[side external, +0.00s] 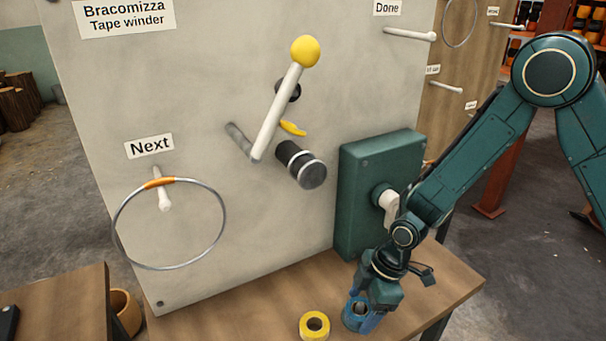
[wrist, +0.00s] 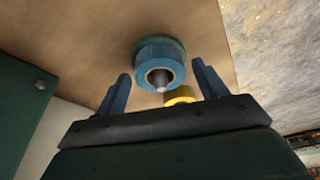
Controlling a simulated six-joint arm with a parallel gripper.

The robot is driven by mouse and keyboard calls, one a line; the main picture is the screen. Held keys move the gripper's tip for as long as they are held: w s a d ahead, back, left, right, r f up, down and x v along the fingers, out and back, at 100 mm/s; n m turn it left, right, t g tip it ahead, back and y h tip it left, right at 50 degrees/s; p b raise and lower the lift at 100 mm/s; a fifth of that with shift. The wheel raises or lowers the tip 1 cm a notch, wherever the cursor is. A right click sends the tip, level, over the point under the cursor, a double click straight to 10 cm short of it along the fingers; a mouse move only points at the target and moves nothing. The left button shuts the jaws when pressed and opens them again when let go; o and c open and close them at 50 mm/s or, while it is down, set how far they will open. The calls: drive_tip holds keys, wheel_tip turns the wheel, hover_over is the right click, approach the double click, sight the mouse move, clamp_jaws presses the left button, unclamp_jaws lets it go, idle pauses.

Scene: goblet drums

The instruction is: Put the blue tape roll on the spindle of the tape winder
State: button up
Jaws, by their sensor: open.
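The blue tape roll (side external: 349,320) stands on the wooden table near its front edge. In the wrist view the blue tape roll (wrist: 157,49) lies between my two fingers, with a grey rounded tip in its hole. My gripper (side external: 365,316) is open around the roll; the wrist view shows my gripper (wrist: 160,72) with a gap on each side of it. The tape winder (side external: 250,60) is an upright pale panel. A black cylinder with pale bands (side external: 300,165), apparently the spindle, sticks out from it with no blue roll on it.
A yellow tape roll (side external: 314,326) lies close beside the blue one. A white crank with a yellow knob (side external: 305,51) stands near the black cylinder. A green box (side external: 365,195) is fixed at the panel's right. A metal hoop (side external: 119,240) hangs from the "Next" peg (side external: 164,200).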

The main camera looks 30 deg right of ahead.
drive_tip(key=shift+r, duration=0.2)
drive_tip(key=v, duration=1.2)
idle(0.6)
drive_tip(key=s+d+r+m+t+h, duration=0.1)
drive_tip(key=s+d+r+m, duration=0.25)
drive_tip(key=r, duration=0.25)
drive_tip(key=s+d+r+m+t+h, duration=0.1)
drive_tip(key=s+d+r+m, duration=0.25)
drive_tip(key=r, duration=0.25)
drive_tip(key=s+d+r+m+t, duration=0.1)
drive_tip(key=s+d+r+m, duration=0.2)
drive_tip(key=s, duration=0.2)
drive_tip(key=s+d+r+m+t+h, duration=0.1)
drive_tip(key=s+d+r+m, duration=0.2)
drive_tip(key=s, duration=0.3)
